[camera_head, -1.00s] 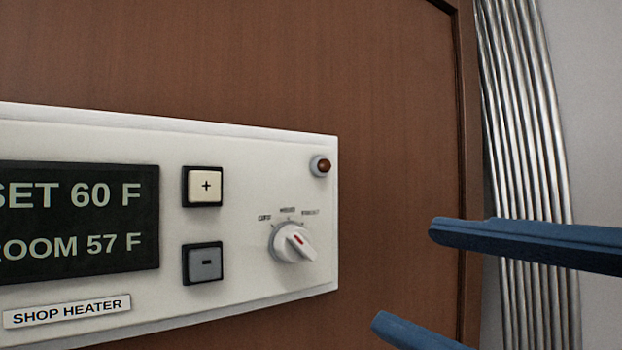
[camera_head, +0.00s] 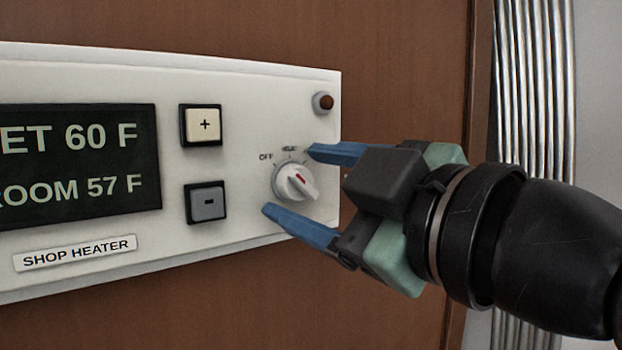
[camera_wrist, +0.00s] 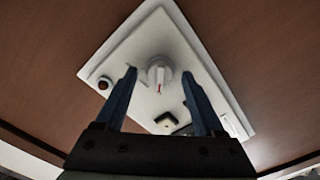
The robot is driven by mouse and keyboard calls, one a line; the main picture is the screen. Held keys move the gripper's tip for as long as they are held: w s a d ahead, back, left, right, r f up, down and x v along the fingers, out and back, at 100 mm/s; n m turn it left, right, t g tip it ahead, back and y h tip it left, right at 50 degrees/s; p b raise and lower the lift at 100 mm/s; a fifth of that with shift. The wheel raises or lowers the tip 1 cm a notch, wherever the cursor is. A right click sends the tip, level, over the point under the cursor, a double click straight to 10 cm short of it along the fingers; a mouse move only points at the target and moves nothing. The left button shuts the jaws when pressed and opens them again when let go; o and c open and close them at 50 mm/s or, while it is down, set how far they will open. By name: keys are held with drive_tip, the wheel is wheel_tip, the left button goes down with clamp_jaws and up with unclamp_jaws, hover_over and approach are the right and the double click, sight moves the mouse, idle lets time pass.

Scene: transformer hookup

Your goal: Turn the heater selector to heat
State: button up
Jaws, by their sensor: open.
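The heater selector is a white round knob (camera_head: 294,182) with a raised bar and a red mark, low on the right of the heater panel. "OFF" is readable at its upper left and "HEAT" above it; my upper finger covers the label at the right. I cannot tell for sure which label the mark lines up with. My gripper (camera_head: 290,179) is open, with one blue finger above right of the knob and the other below left. In the wrist view the knob (camera_wrist: 159,72) lies between the fingertips (camera_wrist: 158,74), with gaps on both sides.
The white heater panel (camera_head: 90,70) is on a brown wooden surface (camera_head: 250,35). It carries a dark display (camera_head: 75,155) reading 60 F and 57 F, a plus button (camera_head: 204,125), a minus button (camera_head: 208,202) and a red-brown lamp (camera_head: 325,102). Metal pipes (camera_head: 535,80) run at the right.

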drive_tip(key=shift+c, duration=0.3)
clamp_jaws()
idle(0.3)
drive_tip(key=m, duration=0.4)
drive_tip(key=shift+m, duration=0.3)
drive_tip(key=shift+d+m, duration=0.1)
drive_tip(key=shift+m, duration=2)
drive_tip(key=shift+o, duration=0.3)
unclamp_jaws()
